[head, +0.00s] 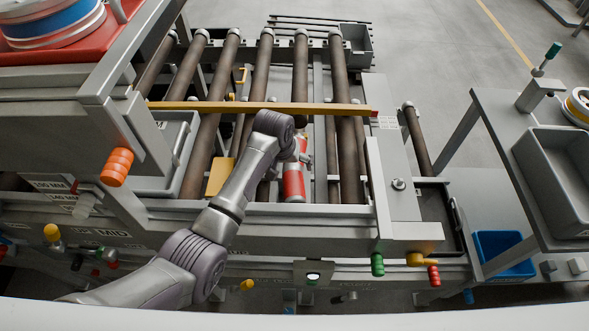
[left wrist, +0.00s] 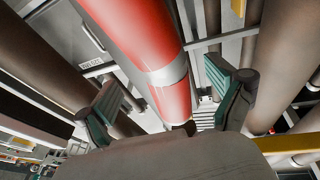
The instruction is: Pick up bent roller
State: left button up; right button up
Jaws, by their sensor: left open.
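A red roller with a pale band (head: 293,184) lies lengthwise among the brown rollers of the conveyor frame, and I take it for the bent roller. Its bend cannot be made out. In the left wrist view the red roller (left wrist: 135,35) is large and close, running between the two teal-padded fingers. My left gripper (head: 303,158) is over the red roller in the head view, partly hidden by its own wrist. In the left wrist view the left gripper (left wrist: 165,93) is open, with a finger on each side of the roller and gaps visible. My right gripper does not show.
A yellow-brown bar (head: 210,106) crosses above the rollers just behind my wrist. Brown rollers (head: 348,130) flank the red one. A separate brown roller (head: 416,140) leans at the right. A grey bin (head: 555,175) and a blue bin (head: 503,255) stand at the right.

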aim_at(291, 167)
pick_arm(q)
jog(key=x, duration=0.3)
jog(key=shift+a+f, duration=0.1)
jog(key=shift+f, duration=0.05)
jog(key=shift+w+f, duration=0.2)
jog(key=shift+f, duration=0.3)
jog(key=c, duration=1.7)
jog(key=shift+r, duration=0.2)
grip_shut()
notch_tip(291, 167, up, 8)
jog(key=p, duration=0.8)
jog(key=shift+w, duration=0.15)
jog(key=shift+r+p, duration=0.3)
jog(key=shift+r, duration=0.65)
